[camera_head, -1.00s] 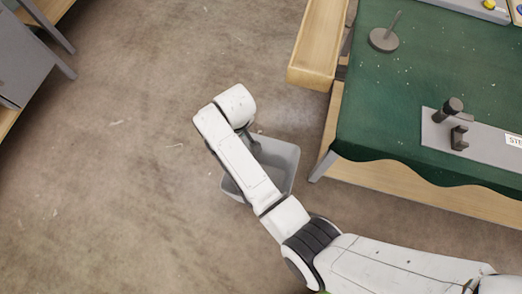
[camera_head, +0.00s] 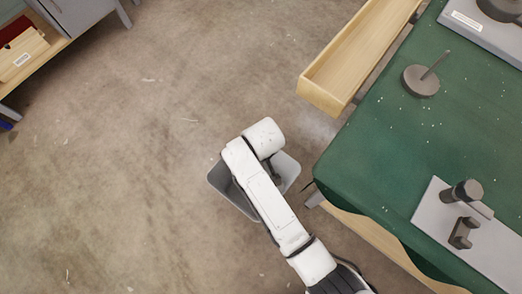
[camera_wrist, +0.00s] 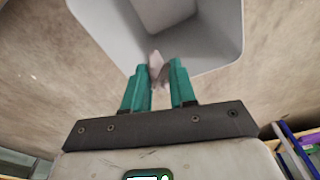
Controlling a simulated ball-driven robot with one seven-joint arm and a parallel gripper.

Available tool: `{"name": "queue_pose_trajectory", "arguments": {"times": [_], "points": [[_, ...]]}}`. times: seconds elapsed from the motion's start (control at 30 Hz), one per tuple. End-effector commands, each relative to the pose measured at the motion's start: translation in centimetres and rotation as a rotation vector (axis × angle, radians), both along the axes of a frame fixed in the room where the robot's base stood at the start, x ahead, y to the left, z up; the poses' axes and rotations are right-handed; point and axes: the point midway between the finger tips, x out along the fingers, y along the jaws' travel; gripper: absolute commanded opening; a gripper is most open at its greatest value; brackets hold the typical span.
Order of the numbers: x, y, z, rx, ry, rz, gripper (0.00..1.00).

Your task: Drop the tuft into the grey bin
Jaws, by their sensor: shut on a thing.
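The grey bin (camera_head: 222,186) stands on the floor beside the table, partly covered by my arm in the head view. It also shows in the wrist view (camera_wrist: 105,22), with its open mouth beyond my fingertips. My gripper (camera_wrist: 159,72) has teal fingers close together on a small pale tuft (camera_wrist: 155,58).
The table with a green cloth (camera_head: 385,150) is right of the bin, with a wooden trough (camera_head: 350,60) at its left edge. A grey spindle base (camera_head: 421,80) and a clamp plate (camera_head: 470,235) sit on it. Floor to the left is clear.

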Motion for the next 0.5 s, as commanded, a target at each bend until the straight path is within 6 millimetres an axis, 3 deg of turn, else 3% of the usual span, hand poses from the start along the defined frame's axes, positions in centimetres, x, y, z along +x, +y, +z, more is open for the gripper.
{"name": "queue_pose_trajectory", "arguments": {"times": [0.5], "points": [[0.0, 0.0, -5.2, -0.001, -0.001, 0.000, 0.00]]}}
